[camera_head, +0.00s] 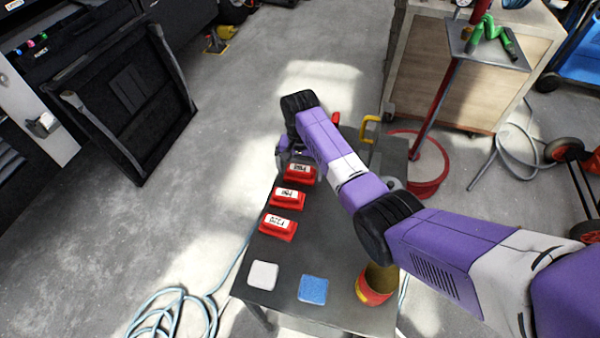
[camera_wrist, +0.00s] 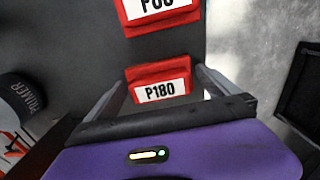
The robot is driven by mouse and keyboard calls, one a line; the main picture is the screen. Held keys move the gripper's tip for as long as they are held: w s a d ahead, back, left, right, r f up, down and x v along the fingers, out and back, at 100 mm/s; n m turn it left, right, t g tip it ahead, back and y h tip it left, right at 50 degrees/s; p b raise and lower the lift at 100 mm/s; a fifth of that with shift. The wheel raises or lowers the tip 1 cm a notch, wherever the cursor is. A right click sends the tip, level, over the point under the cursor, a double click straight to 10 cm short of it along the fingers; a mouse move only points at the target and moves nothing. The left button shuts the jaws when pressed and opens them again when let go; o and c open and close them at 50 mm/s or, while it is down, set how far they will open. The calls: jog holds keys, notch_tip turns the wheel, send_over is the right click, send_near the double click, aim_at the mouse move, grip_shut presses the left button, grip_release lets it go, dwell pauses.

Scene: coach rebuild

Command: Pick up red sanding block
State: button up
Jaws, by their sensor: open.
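Three red sanding blocks with white labels lie in a row on the dark worktable (camera_head: 330,285): a near one (camera_head: 277,227), a middle one (camera_head: 287,198) and a far one (camera_head: 301,173). In the wrist view a red block labelled P180 (camera_wrist: 157,72) lies between the two fingers of my gripper (camera_wrist: 160,84). The fingers are apart, so my gripper is open. I cannot tell whether they touch the block. Another red block (camera_wrist: 158,22) sits just beyond it, its label cut off by the frame. In the head view my arm partly hides the gripper at the table's far end.
A white pad (camera_head: 263,275), a blue pad (camera_head: 313,289) and a red-and-yellow can (camera_head: 374,287) stand at the table's near end. A dark can marked PRIMER (camera_wrist: 22,95) is left of the gripper in the wrist view. A wooden cabinet (camera_head: 465,85) stands behind right.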

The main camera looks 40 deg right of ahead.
jog(key=c, duration=1.3)
jog(key=shift+r, duration=0.1)
jog(key=shift+c, duration=0.2)
